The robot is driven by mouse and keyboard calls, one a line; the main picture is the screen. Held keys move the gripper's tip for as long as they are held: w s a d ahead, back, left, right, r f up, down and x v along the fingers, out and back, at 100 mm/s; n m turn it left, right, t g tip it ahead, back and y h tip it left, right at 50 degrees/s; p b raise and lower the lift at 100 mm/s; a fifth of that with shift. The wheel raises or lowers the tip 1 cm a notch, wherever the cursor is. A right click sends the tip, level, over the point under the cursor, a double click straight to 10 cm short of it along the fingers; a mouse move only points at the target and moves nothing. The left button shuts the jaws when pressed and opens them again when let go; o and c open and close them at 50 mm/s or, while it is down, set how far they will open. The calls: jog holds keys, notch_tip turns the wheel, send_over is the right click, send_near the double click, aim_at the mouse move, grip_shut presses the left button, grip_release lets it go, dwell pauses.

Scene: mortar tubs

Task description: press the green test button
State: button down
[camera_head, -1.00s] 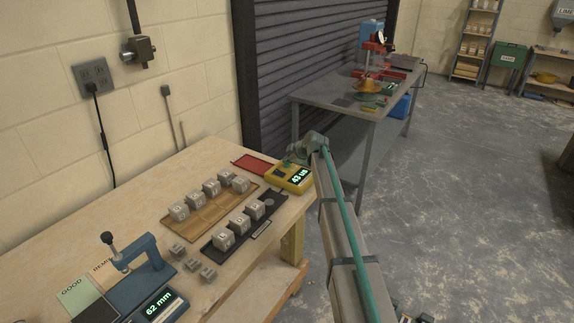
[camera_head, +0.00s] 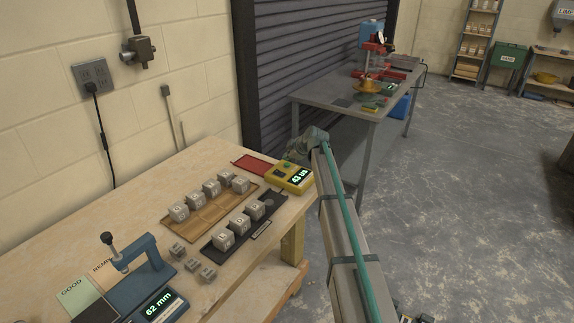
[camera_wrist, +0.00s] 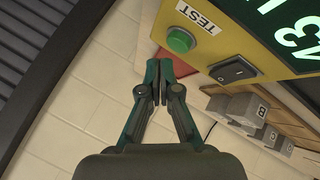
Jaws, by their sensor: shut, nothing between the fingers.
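The green test button (camera_wrist: 180,40) sits on the face of a yellow tester (camera_wrist: 262,60), beside a TEST label (camera_wrist: 198,17) and a black rocker switch (camera_wrist: 233,70). In the head view the yellow tester (camera_head: 280,180) stands at the right end of the workbench, its green display (camera_head: 300,177) reading 43 us. My gripper (camera_wrist: 158,82) is shut and empty. In the wrist view its fingertips appear below and left of the button, with a visible gap in the picture. In the head view my gripper (camera_head: 298,150) is just behind the tester, partly hidden by my wrist.
Left of the tester lie a red tray (camera_head: 250,164), a wooden board (camera_head: 205,214) with several grey cubes, and a black tray (camera_head: 215,247) with more cubes. A blue gauge (camera_head: 143,285) is at front left. A block wall and dark shutter (camera_head: 300,60) stand behind.

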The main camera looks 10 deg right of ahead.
aim_at(288, 164)
jog(key=shift+r+p, duration=0.3)
jog(key=shift+r, duration=2.15)
jog(key=shift+d+f, duration=0.1)
